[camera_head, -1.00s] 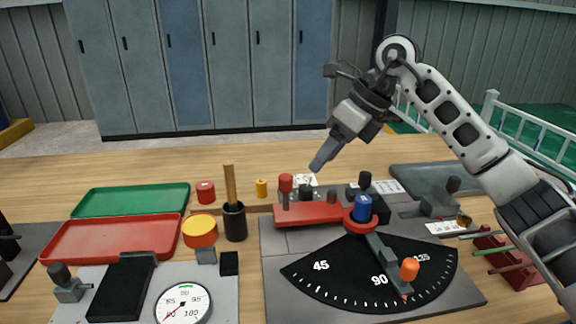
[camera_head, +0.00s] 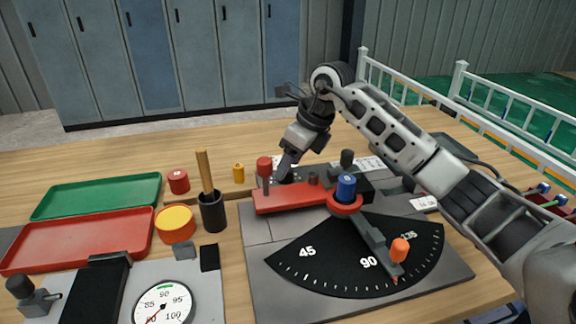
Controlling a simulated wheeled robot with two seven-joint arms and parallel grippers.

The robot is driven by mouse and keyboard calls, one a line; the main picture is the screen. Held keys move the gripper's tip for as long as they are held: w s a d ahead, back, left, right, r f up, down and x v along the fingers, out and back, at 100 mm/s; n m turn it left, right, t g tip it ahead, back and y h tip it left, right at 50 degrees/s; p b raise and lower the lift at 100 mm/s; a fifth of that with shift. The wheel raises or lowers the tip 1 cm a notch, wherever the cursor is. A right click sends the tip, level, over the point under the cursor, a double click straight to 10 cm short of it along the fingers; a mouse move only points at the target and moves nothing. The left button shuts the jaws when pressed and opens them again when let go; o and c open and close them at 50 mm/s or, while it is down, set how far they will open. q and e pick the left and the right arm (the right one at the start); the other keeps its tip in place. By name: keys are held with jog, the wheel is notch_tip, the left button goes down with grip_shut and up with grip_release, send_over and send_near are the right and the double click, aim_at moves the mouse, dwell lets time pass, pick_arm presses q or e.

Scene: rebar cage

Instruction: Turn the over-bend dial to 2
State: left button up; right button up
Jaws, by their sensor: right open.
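The bender plate (camera_head: 262,282) carries a black angle scale (camera_head: 330,258) marked 45, 90 and 135, a red bar (camera_head: 290,198), a blue-topped post (camera_head: 346,188) and an orange-knobbed lever (camera_head: 399,250). The over-bend dial seems to be the small dark knob with a pale face behind the red bar; my right gripper largely covers it, so its setting cannot be read. My right gripper (camera_head: 286,170) is open, pointing down just behind the red bar, beside the red-topped post (camera_head: 264,168). I cannot tell whether it touches the dial. My left gripper is not in view.
To the left are a green tray (camera_head: 50,210), a red tray (camera_head: 60,256), a yellow-orange round tin (camera_head: 175,223), a black cup (camera_head: 212,216) with a wooden handle and a round gauge (camera_head: 163,304). A black knob (camera_head: 347,158) stands right of the gripper.

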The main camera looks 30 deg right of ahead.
jog(key=shift+x, duration=0.85)
jog(key=c, duration=1)
jog(key=shift+o, duration=0.2)
jog(key=shift+r+n, duration=0.1)
jog(key=shift+n, duration=0.3)
jog(key=n+g, duration=0.1)
jog(key=n, duration=0.1)
jog(key=n+y, duration=0.1)
jog(key=n, duration=0.1)
jog(key=shift+w+d+n+g, duration=0.1)
jog(key=shift+w+n+g, duration=0.1)
jog(key=shift+n+g, duration=0.15)
jog(key=n+g, duration=0.1)
jog(key=n, duration=0.2)
jog(key=n+g, duration=0.1)
jog(key=n, duration=0.2)
jog(key=shift+w+g+y, duration=0.15)
jog(key=shift+g+y, duration=0.1)
jog(key=shift+y, duration=0.05)
jog(key=shift+n, duration=0.25)
